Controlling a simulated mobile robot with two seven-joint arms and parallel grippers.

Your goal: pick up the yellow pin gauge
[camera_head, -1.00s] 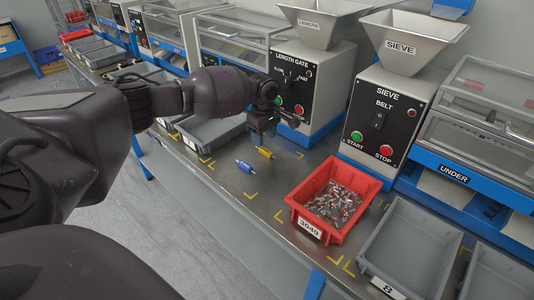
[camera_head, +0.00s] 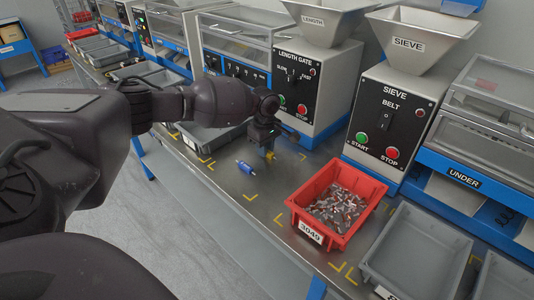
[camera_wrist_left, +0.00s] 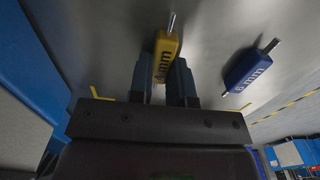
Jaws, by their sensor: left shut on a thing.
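The yellow pin gauge (camera_wrist_left: 166,52) is between the fingers of my left gripper (camera_wrist_left: 163,82) in the left wrist view. It has a yellow body with dark lettering and a metal pin at its far end. In the head view the left gripper (camera_head: 266,150) points down at the bench, shut on the yellow gauge (camera_head: 270,155), which is mostly hidden there. Whether the gauge touches the bench, I cannot tell. A blue pin gauge (camera_head: 246,168) marked 6 mm lies close by on the bench; it also shows in the left wrist view (camera_wrist_left: 250,69). My right gripper is not in view.
A red bin (camera_head: 336,238) of small metal parts, labelled 3049, stands right of the gauges. Grey trays (camera_head: 462,244) stand further right. The length gate machine (camera_head: 322,93) and the sieve machine (camera_head: 390,122) stand behind. Bare bench lies between the gauges and the red bin.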

